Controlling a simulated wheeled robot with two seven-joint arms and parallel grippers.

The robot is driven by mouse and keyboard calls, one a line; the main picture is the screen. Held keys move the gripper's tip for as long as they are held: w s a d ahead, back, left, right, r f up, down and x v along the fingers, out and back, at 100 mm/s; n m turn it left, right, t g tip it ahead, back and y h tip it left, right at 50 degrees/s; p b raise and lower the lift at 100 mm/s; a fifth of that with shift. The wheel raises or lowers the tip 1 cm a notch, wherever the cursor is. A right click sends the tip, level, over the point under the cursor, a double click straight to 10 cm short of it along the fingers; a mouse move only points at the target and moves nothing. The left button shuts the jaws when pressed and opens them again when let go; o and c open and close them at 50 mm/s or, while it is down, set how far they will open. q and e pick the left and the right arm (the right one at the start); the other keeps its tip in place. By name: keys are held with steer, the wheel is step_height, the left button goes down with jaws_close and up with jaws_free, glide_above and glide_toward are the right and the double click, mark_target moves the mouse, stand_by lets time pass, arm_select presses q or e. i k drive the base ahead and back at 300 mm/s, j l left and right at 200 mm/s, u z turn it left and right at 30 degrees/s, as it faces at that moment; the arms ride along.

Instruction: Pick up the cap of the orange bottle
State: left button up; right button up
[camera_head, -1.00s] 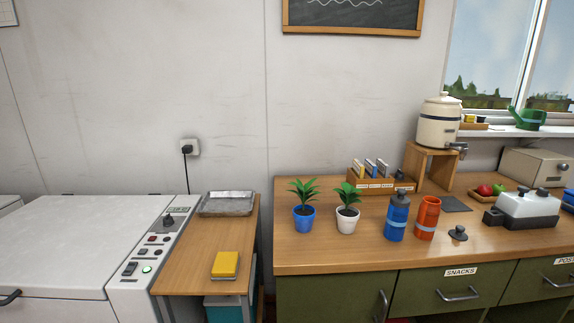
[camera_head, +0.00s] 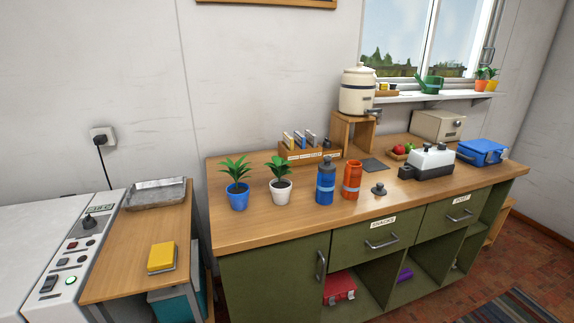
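The orange bottle (camera_head: 351,180) stands upright and uncapped on the wooden counter. A dark grey cap (camera_head: 378,189) with a knob lies on the counter just to its right, apart from it. A blue bottle (camera_head: 325,185) with a dark top stands just left of the orange one. Neither of my grippers shows in the head view.
Two potted plants, one blue pot (camera_head: 237,197) and one white pot (camera_head: 280,191), stand left of the bottles. A grey and white appliance (camera_head: 428,162) stands to the right. A dark mat (camera_head: 374,165) lies behind the cap. The counter front (camera_head: 300,222) is clear.

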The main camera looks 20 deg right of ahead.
mark_target(379, 190)
steer(key=z, duration=1.35)
